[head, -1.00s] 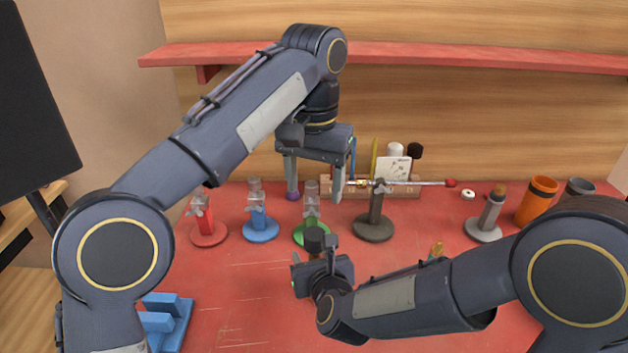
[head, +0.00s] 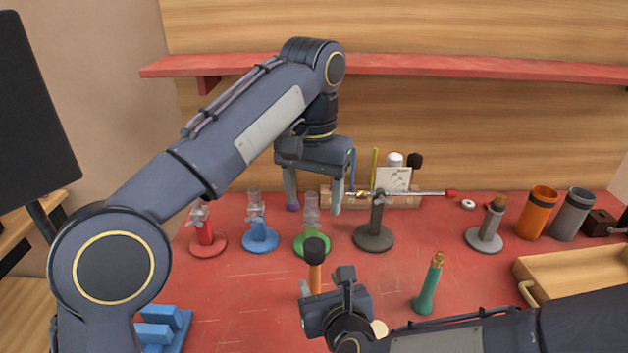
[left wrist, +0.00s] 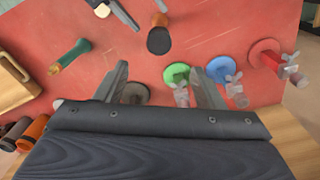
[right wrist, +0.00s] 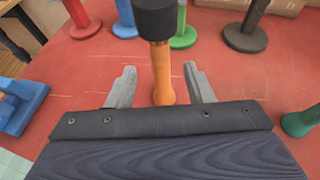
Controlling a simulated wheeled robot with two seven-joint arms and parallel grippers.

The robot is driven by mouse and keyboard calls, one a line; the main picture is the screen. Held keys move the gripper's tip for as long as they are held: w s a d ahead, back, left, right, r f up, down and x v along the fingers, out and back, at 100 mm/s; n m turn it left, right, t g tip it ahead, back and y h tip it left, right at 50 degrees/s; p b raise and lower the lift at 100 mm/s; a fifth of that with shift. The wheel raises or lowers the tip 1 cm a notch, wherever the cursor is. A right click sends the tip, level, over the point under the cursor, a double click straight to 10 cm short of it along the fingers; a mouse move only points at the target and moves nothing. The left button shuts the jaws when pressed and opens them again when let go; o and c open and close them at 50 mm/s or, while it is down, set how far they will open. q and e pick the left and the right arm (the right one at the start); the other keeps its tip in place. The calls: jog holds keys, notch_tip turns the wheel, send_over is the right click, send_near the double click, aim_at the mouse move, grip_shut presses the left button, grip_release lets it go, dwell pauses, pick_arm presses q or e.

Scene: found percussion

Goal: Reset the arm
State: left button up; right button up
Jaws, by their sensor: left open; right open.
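My left gripper (head: 314,202) is open and empty, high over the back of the red table, in front of the stands. In the left wrist view its two fingers (left wrist: 162,88) are spread, with nothing between them but table and stands beyond. My right gripper (head: 322,290) is lower, near the table's middle, partly hidden by its own wrist in the head view. In the right wrist view its open fingers (right wrist: 162,86) sit either side of an orange-handled, black-headed mallet (right wrist: 162,65), which stands upright. A gap shows on each side of the handle.
Red (head: 207,242), blue (head: 260,238), green (head: 312,244) and dark (head: 373,238) stands line the back. A green-handled tool (head: 428,290) stands right of my right gripper. A wooden tray (head: 560,276) and orange cup (head: 537,212) are at right. A red shelf (head: 480,68) is above.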

pick_arm(q)
jog(key=s+a+f+n+t+h+p, duration=0.1)
jog(key=s+a, duration=0.4)
jog(key=a, duration=0.4)
jog(key=s+a+f+n+t+h+p, duration=0.1)
jog(key=s+a+p, duration=0.1)
jog(key=s+a, duration=0.5)
pick_arm(e)
jog(key=s+d+r+n+g+y, duration=0.2)
jog(key=s+d+r+n, duration=0.15)
jog(key=n, duration=0.55)
jog(key=s+d+r+n+g+y, duration=0.1)
jog(key=s+d+r+n, duration=0.15)
jog(key=d+n, duration=0.4)
pick_arm(q)
jog(key=s+a+f+n+t+h+p, duration=0.1)
jog(key=s+a+f+n+t, duration=0.2)
jog(key=s+f, duration=0.8)
jog(key=shift+s+a+f+n+t+h, duration=0.3)
jog(key=shift+s+a+n+h, duration=0.15)
jog(key=shift+a+n, duration=0.25)
pick_arm(e)
jog(key=s+d+f+n+g+h, duration=0.2)
jog(key=s+d+n+g, duration=0.2)
jog(key=s+d+n, duration=0.5)
jog(key=s+n, duration=0.3)
jog(key=n, duration=0.3)
jog(key=shift+s+f+n+h, duration=0.25)
jog(key=shift+s+n+h, duration=0.05)
jog(key=shift+n+h, duration=0.1)
